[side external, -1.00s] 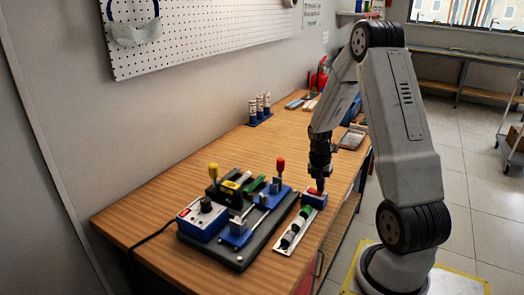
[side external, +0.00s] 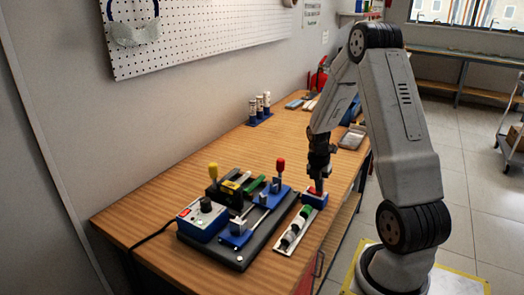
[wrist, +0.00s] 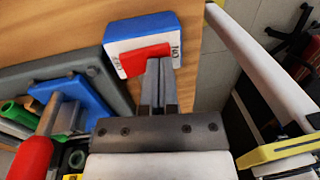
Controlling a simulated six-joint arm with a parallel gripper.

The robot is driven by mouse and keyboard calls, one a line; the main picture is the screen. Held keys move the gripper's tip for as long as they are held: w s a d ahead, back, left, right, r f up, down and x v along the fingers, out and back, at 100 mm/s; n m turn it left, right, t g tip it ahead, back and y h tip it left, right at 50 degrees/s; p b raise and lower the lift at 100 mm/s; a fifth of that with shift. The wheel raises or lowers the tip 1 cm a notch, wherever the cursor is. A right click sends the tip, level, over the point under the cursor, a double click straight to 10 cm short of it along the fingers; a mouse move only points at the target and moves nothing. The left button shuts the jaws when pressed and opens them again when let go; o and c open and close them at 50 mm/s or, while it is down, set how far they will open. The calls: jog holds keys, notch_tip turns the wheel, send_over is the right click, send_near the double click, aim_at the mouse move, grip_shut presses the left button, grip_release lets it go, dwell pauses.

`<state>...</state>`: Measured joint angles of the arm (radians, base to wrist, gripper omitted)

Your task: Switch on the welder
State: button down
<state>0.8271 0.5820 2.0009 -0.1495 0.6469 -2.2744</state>
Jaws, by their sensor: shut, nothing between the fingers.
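A small blue switch box (side external: 314,199) with a red rocker stands near the table's front edge, right of the welder. In the wrist view the switch box (wrist: 140,26) shows its red rocker (wrist: 140,58) between an OFF label at left and an ON label at right. My gripper (side external: 317,187) is shut and empty, pointing down over the box. In the wrist view its fingertips (wrist: 160,64) are at the rocker's ON end; contact cannot be told. The welder (side external: 240,255) has a dark base, blue slides, a dial box (side external: 203,220) and yellow- and red-knobbed levers.
A red-knobbed lever (wrist: 31,157) rises near my gripper in the wrist view. White bottles (side external: 260,108) stand by the wall. The middle tabletop is clear.

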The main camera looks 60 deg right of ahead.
jog(key=shift+w+r, duration=0.2)
jog(key=shift+w, duration=0.25)
jog(key=shift+r, duration=0.2)
notch_tip(320, 180, up, 14)
jog(key=s, duration=0.1)
jog(key=shift+s+f, duration=0.2)
jog(key=shift+s, duration=0.15)
dwell(0.5)
jog(key=shift+w+a, duration=0.1)
jog(key=w+a+f+m+t, duration=0.1)
jog(key=w+a+f+m, duration=0.2)
jog(key=a, duration=0.4)
jog(key=w+a+f+m+t, duration=0.1)
jog(key=w+a+m, duration=0.2)
jog(key=a+m, duration=0.3)
jog(key=s+a+f+m+t, duration=0.2)
jog(key=a+m, duration=0.7)
jog(key=a, duration=0.7)
jog(key=shift+s+a+f, duration=0.25)
jog(key=shift+a+f, duration=0.05)
jog(key=shift+f, duration=0.1)
